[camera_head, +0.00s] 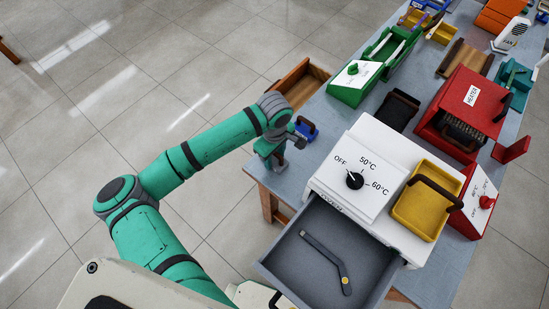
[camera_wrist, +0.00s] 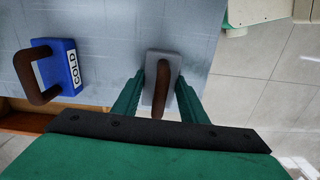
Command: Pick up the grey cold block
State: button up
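A grey block (camera_wrist: 164,56) with a brown arched handle (camera_wrist: 161,90) shows in the middle of the wrist view. No label on it is visible there. My gripper (camera_wrist: 160,82) is open, with one green finger on each side of the block and its handle. I cannot tell whether either finger touches. In the head view my gripper (camera_head: 277,160) is low at the table's near left edge, and the grey block is hard to make out there. A blue block (camera_wrist: 62,66) marked COLD, with a brown handle, sits left of the gripper; it also shows in the head view (camera_head: 308,130).
A white oven (camera_head: 365,165) with an open grey drawer (camera_head: 310,270) stands to the right; a dark bent bar (camera_head: 328,258) lies inside. A yellow tray (camera_head: 421,208) is on top. A green box (camera_head: 352,82), red heater (camera_head: 470,105) and open wooden drawer (camera_head: 300,84) lie beyond.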

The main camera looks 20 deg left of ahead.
jog(key=shift+w, duration=0.1)
jog(key=shift+c, duration=0.8)
jog(key=shift+r, duration=0.25)
notch_tip(320, 180, up, 10)
jog(key=shift+f, duration=0.2)
